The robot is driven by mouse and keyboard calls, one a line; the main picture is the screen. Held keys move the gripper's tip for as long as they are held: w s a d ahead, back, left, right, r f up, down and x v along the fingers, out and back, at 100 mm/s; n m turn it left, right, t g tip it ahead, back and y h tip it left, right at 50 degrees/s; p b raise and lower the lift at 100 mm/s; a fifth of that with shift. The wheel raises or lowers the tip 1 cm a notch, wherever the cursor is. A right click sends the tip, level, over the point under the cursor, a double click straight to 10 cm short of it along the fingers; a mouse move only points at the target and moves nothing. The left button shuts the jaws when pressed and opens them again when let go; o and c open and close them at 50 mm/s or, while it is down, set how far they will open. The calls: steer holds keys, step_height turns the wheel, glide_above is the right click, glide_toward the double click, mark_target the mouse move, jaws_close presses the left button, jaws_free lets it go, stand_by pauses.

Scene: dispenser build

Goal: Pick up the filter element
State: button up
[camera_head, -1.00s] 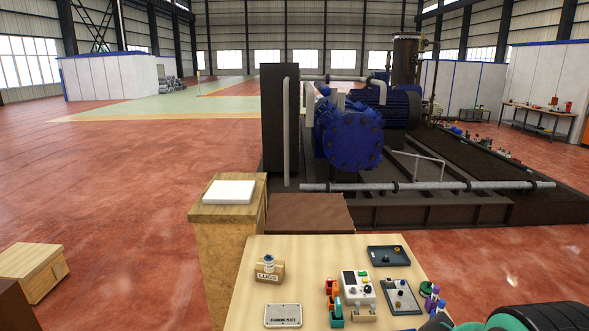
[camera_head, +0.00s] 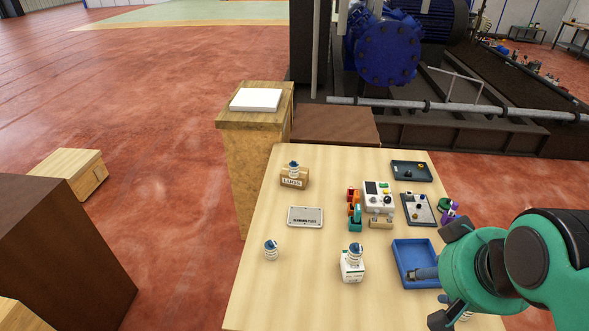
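I cannot tell for certain which part is the filter element. A grey-blue cylindrical piece (camera_head: 425,273) lies at the blue tray (camera_head: 399,246), partly hidden by my green and black arm. Similar small blue-and-white capped parts stand on the table: one alone (camera_head: 271,250) at the front left, one on a white labelled block (camera_head: 352,272), and one on the wooden LUGS block (camera_head: 293,182). My arm reaches in from the right, beside the blue tray.
The wooden table (camera_head: 245,297) also holds a metal plate (camera_head: 305,216), a control box (camera_head: 379,198), orange and green clamps (camera_head: 355,215) and dark trays (camera_head: 411,171) at the back right. Purple-and-green parts (camera_head: 449,212) sit at the right edge. The front left is mostly clear.

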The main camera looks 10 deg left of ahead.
steer(key=shift+o, duration=0.6)
steer(key=w+a+r+p, duration=0.2)
steer(key=w+a, duration=0.1)
steer(key=w, duration=0.8)
steer(key=w+a+r+m+p, duration=0.15)
steer(key=w+a, duration=0.25)
steer(key=w, duration=0.6)
steer(key=w+a+r+n+p, duration=0.1)
steer(key=w+a+r+p, duration=0.15)
steer(key=w, duration=0.85)
steer(key=w+a+f+p, duration=0.2)
steer(key=w+a+f, duration=0.7)
steer(key=w+a, duration=0.2)
steer(key=w+a+f+g+p, duration=0.1)
steer(key=w+a+f+p, duration=0.1)
steer(key=w+a+f, duration=0.7)
steer(key=w+a+m, duration=0.1)
steer(key=w+a, duration=0.1)
steer(key=w, duration=0.2)
steer(key=shift+w+a+f+h, duration=0.15)
steer(key=shift+w+f+h, duration=0.05)
steer(key=shift+w+h, duration=0.1)
